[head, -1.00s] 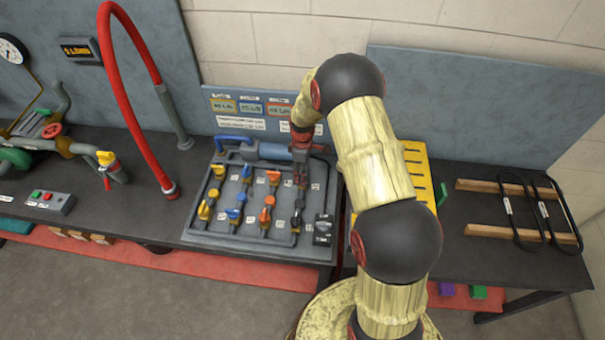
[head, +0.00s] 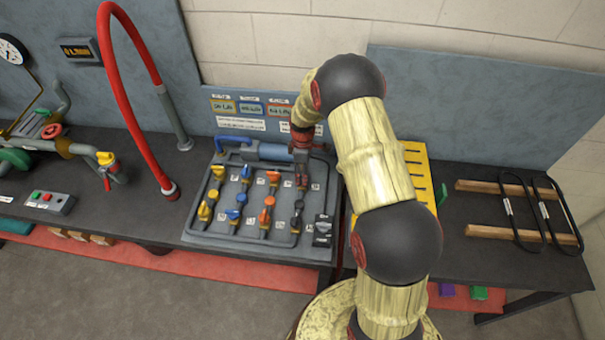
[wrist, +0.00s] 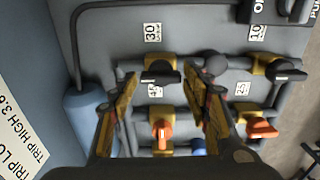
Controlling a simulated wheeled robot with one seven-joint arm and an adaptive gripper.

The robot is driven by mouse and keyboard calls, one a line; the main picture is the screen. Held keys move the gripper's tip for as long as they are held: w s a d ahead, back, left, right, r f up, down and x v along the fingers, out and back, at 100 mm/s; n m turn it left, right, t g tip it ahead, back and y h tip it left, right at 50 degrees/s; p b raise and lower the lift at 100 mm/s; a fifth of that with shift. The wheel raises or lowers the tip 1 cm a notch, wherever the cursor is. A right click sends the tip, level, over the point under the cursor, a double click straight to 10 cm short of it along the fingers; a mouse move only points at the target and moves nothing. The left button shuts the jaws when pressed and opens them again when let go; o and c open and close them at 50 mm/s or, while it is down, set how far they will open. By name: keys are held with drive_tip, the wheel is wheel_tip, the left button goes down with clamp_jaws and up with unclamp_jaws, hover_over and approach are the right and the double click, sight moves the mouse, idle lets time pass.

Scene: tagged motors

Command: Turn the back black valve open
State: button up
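The back black valve (wrist: 160,76) has a dark handle on a brass body. In the wrist view its handle lies crosswise, just beyond and between my fingertips. My gripper (wrist: 165,88) is open, with a finger on each side; contact cannot be told. In the head view my gripper (head: 301,184) points down over the back of the right-hand valve column and hides the back black valve. The front black valve (wrist: 286,72) is to the right in the wrist view, its handle also crosswise.
Orange valves (wrist: 162,132) stand in the neighbouring column, close to my fingers. A dark switch box (head: 323,230) is at the panel's front right. A red hose (head: 119,92) arches at left.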

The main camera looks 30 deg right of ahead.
drive_tip(key=shift+o, duration=1.1)
wheel_tip(320, 180, up, 12)
